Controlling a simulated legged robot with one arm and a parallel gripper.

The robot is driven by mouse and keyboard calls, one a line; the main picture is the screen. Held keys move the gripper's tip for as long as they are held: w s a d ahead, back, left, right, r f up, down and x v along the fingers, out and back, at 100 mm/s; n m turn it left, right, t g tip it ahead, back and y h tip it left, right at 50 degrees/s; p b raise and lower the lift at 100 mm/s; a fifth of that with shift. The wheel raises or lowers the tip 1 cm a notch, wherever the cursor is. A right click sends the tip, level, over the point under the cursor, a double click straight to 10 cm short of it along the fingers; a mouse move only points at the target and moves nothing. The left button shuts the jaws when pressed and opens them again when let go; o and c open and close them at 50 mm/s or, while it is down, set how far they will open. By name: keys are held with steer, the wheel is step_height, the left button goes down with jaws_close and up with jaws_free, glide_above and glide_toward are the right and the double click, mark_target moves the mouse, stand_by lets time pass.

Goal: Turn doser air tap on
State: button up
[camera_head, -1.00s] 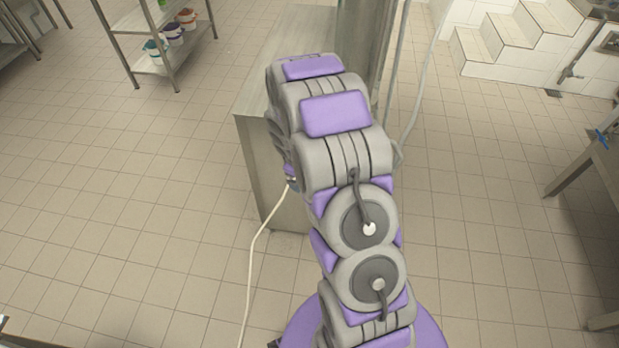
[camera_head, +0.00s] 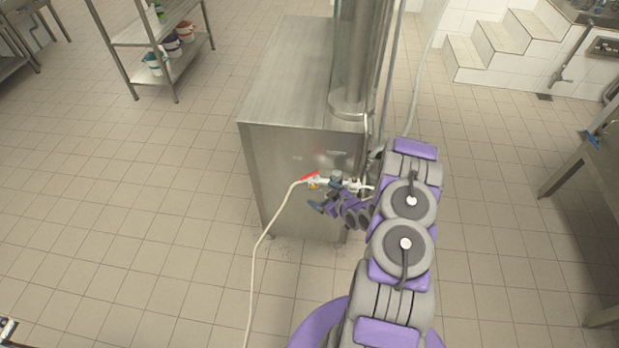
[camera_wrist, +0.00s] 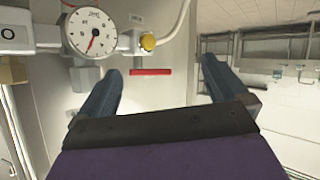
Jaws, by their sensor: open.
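The doser air tap has a red lever (camera_head: 310,176) on the piping at the front of a steel cabinet. In the wrist view, the red lever (camera_wrist: 151,72) lies horizontally beyond my fingertips, seen between them. My gripper (camera_wrist: 162,68) is open, with one dark finger on each side and nothing between them. In the head view, my gripper (camera_head: 322,206) is just below the tap and piping. I cannot tell the exact gap to the lever. A round white pressure gauge (camera_wrist: 90,32) and a brass-coloured knob (camera_wrist: 148,42) are to the left of and above the lever.
The steel cabinet (camera_head: 285,95) carries a vertical steel column (camera_head: 352,60). A pale hose (camera_head: 256,255) runs from the tap to the floor. A shelf rack (camera_head: 135,40) stands at upper left, a steel table (camera_head: 570,180) at right. The tiled floor at left is clear.

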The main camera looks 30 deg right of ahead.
mark_target(310, 174)
steer(key=s+m+t+h, duration=0.2)
steer(key=s+m+t, duration=0.2)
steer(key=s+t, duration=0.25)
steer(key=shift+g, duration=0.45)
steer(key=w+b, duration=0.1)
steer(key=w, duration=0.4)
steer(key=w+b, duration=0.1)
steer(key=w, duration=0.5)
steer(key=w+b, duration=0.1)
steer(key=w, duration=0.5)
steer(key=shift+f, duration=0.25)
steer(key=shift+a, duration=0.15)
steer(key=shift+a+r, duration=0.1)
steer(key=c, duration=0.9)
